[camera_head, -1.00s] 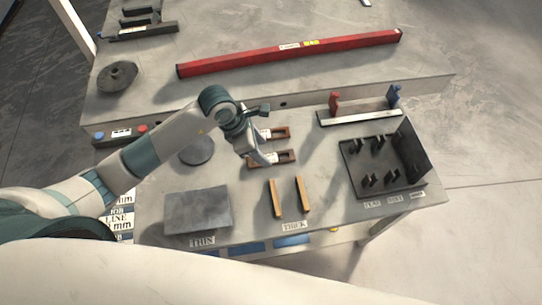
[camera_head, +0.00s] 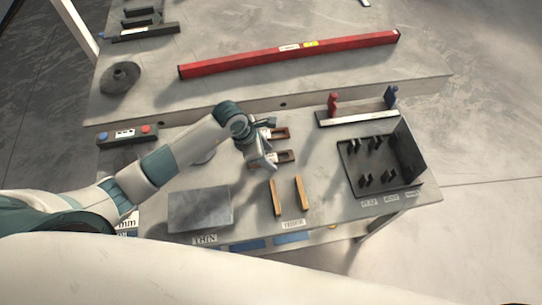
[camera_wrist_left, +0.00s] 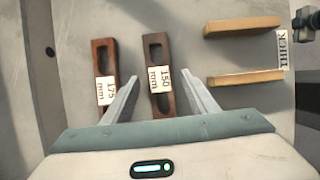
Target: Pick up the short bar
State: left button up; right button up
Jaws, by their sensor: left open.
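Two brown slotted bars lie side by side on the near table. The one labelled 150 mm (camera_wrist_left: 161,101) is the short bar; in the head view it is the nearer one (camera_head: 286,156). The bar labelled 175 mm (camera_wrist_left: 103,58) lies beside it, farther back in the head view (camera_head: 282,133). My left gripper (camera_wrist_left: 160,80) is open, its two fingers on either side of the 150 mm bar in the wrist view. In the head view the left gripper (camera_head: 268,162) covers the left end of that bar. Whether the fingers touch it, I cannot tell. My right gripper is not in view.
Two light wooden strips (camera_head: 275,198) lie just in front of the bars by the THICK label. A grey plate (camera_head: 200,208) is at front left. A dark pegged fixture (camera_head: 380,165) stands right. A long red beam (camera_head: 290,54) lies on the back table.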

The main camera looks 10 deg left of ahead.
aim_at(272, 159)
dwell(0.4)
pick_arm(q)
jog(key=shift+w, duration=0.1)
grip_shut()
jog(key=shift+r, duration=0.15)
jog(key=shift+r+b, duration=0.75)
jog(key=shift+r, duration=0.15)
jog(key=shift+d+r+b, duration=0.3)
jog(key=shift+r+b, duration=0.05)
jog(key=shift+r, duration=0.25)
jog(key=shift+d+r+b, duration=0.3)
jog(key=shift+r+b, duration=0.05)
jog(key=shift+r, duration=0.25)
jog(key=d+r+b, duration=0.4)
jog(key=d+r, duration=0.2)
jog(key=d, duration=0.4)
jog(key=shift+w+d+r, duration=0.25)
jog(key=shift+r, duration=0.05)
